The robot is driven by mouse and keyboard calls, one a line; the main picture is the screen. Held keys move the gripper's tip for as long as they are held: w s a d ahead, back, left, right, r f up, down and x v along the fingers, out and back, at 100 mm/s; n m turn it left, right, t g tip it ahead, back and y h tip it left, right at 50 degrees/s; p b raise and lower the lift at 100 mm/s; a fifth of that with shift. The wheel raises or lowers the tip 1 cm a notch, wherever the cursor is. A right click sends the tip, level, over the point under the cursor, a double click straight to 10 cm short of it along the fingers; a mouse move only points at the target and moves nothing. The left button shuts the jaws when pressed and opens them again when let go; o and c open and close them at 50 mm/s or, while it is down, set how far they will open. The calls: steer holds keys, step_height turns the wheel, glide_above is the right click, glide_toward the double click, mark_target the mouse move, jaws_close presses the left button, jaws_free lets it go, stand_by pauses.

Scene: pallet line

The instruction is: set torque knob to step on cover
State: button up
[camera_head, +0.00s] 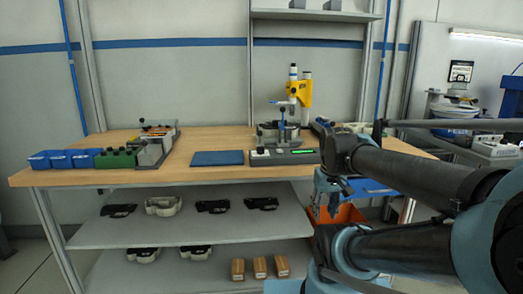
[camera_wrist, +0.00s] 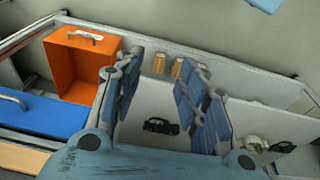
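A grey control unit (camera_head: 285,157) with a green display sits at the front of the workbench, below the yellow press (camera_head: 300,92). A small light knob-like part shows at its left end; its setting and any step marks are too small to read. I cannot tell which part is the cover. My gripper (camera_head: 328,198) is in front of the bench's right side, lower than the bench top and away from the control unit. In the wrist view my gripper (camera_wrist: 158,64) has its two blue-padded fingers spread, with nothing between them.
A blue mat (camera_head: 217,158) lies left of the control unit. Blue bins (camera_head: 62,159) and a green box (camera_head: 116,158) stand farther left. An orange bin (camera_wrist: 82,65) and blue drawer (camera_wrist: 40,115) are near my gripper. The lower shelf (camera_head: 190,232) holds dark parts.

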steer(key=w+a+r+n+g, duration=0.1)
steer(key=w+a+r+n, duration=0.3)
steer(key=w+r, duration=0.4)
steer(key=w+a+r+n, duration=0.4)
steer(key=w+r, duration=0.2)
steer(key=r, duration=0.5)
step_height(320, 180, up, 12)
steer(key=n+g, duration=0.1)
steer(key=n, duration=0.7)
glide_above(260, 150)
steer(key=f, duration=1.7)
steer(key=shift+w+a+f, duration=0.25)
steer(key=shift+w+f, duration=0.05)
steer(key=shift+w, duration=0.1)
jaws_close()
